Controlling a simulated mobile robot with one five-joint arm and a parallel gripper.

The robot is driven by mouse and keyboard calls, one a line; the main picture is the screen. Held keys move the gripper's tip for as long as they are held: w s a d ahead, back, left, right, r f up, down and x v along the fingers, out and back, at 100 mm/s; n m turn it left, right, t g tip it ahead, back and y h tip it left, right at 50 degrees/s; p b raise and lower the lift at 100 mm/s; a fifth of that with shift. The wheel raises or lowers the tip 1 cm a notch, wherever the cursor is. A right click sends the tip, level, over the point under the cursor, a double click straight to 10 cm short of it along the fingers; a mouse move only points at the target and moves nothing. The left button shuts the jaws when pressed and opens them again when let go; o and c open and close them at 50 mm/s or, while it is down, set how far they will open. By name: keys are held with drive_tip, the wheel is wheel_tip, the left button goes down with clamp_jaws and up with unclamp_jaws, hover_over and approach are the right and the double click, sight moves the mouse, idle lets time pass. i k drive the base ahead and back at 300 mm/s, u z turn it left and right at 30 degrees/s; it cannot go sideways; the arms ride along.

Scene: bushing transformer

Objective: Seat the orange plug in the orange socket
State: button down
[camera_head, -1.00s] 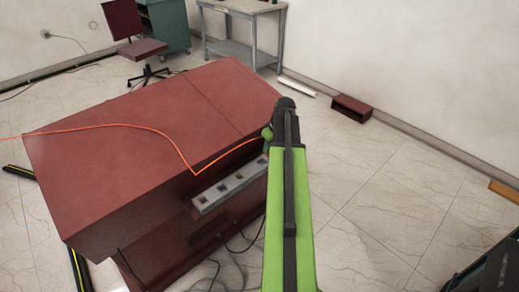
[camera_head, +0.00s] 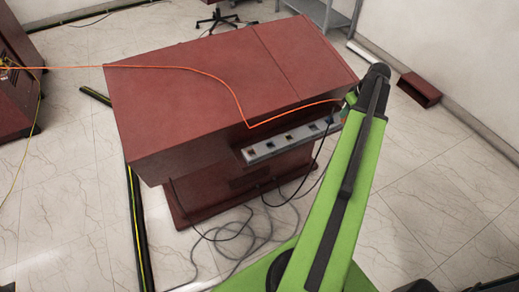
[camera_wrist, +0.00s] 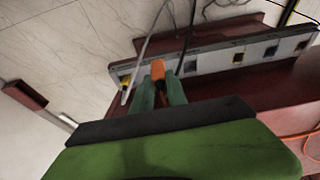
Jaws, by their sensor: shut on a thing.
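My gripper (camera_wrist: 160,92) is shut on the orange plug (camera_wrist: 158,70), which points out between its green fingers in the wrist view. In the head view my gripper (camera_head: 350,98) is at the right end of the red console, and the plug is hidden there. An orange cable (camera_head: 190,69) runs across the console top towards my gripper. The grey socket panel (camera_head: 283,144) is on the console's front side. The plug appears apart from the panel, though it overlaps the panel's edge in the wrist view. The end socket (camera_wrist: 301,45) looks brownish or orange; its colour is unclear.
The console (camera_head: 200,85) has an overhanging top above the panel. Dark cables (camera_head: 250,235) hang from the panel area and coil on the floor. A red box (camera_head: 418,90) lies at right.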

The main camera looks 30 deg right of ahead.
sight(261, 151)
drive_tip(key=z, duration=0.05)
drive_tip(key=k, duration=0.55)
drive_tip(key=u, duration=2.3)
drive_tip(key=k, duration=0.8)
drive_tip(key=z, duration=0.9)
drive_tip(key=i, duration=0.5)
drive_tip(key=u, duration=0.25)
